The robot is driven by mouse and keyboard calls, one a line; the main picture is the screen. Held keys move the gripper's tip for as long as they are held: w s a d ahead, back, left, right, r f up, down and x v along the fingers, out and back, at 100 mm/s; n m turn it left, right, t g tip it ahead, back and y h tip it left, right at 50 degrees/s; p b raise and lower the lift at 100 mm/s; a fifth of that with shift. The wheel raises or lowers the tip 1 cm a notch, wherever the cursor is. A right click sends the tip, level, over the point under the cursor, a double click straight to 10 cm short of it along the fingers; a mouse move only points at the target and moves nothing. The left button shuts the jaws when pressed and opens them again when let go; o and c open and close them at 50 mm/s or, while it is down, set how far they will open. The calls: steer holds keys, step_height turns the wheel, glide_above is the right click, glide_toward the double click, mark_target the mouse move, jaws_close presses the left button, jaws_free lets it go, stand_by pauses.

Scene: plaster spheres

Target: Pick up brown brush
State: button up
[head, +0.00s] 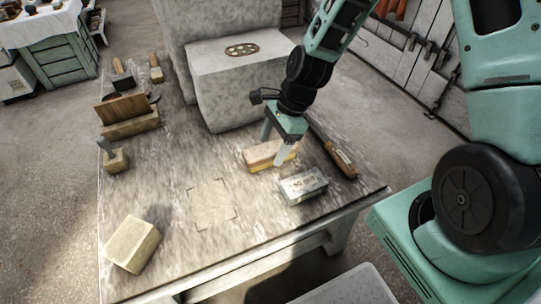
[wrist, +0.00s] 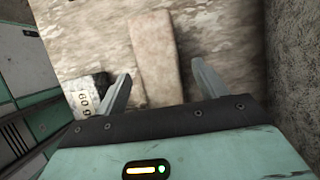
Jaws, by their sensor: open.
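An oblong block with a brownish-pink top and a pale yellowish lower part (head: 262,155), which I take for the brown brush, lies on the table below my gripper (head: 276,147). My gripper is open and empty, pointing down. One finger is on each side of the brush in the picture. The exact height gap cannot be told.
A grey grit block (head: 303,185) lies close to the brush, near one finger. A wooden-handled tool (head: 337,155) lies to its right. A large plaster block (head: 236,80) stands behind. A marked square (head: 211,204) and a pale block (head: 132,244) are at front left.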

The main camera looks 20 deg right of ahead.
mark_target(271, 148)
steer(key=shift+x, duration=0.8)
steer(key=c, duration=1.1)
steer(key=shift+c, duration=0.2)
step_height(271, 148, up, 10)
steer(key=p, duration=0.2)
steer(key=shift+p, duration=0.3)
steer(key=o, duration=0.5)
steer(key=c, duration=0.3)
